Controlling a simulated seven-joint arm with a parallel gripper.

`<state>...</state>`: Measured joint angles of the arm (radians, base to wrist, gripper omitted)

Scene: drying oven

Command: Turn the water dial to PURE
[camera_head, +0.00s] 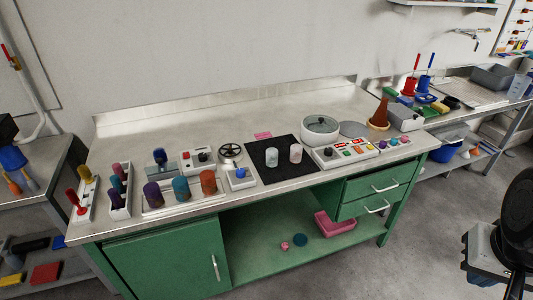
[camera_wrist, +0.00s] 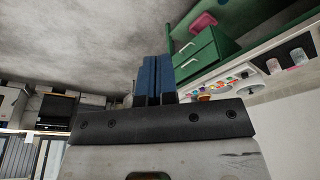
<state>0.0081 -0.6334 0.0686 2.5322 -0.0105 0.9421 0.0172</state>
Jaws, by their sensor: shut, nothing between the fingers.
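I cannot read any label, so I cannot tell which knob is the water dial or where it points. A white panel (camera_head: 200,161) with a dark round knob (camera_head: 203,157) sits at the back of the steel bench. A longer white panel (camera_head: 345,153) with a dark knob (camera_head: 328,152) and red, yellow and green parts stands before the white round pot. My gripper (camera_wrist: 157,60) shows in the wrist view, its blue fingers together and empty, touching nothing. It is well away from the bench, which shows tilted at the right of that view.
The steel bench (camera_head: 262,110) has a clear back strip. A black mat (camera_head: 273,172) with two small cups lies between the panels. A handwheel (camera_head: 230,152), a blue-knobbed box (camera_head: 240,179) and coloured pegs stand left of it. The white pot (camera_head: 320,134) stands behind the longer panel.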

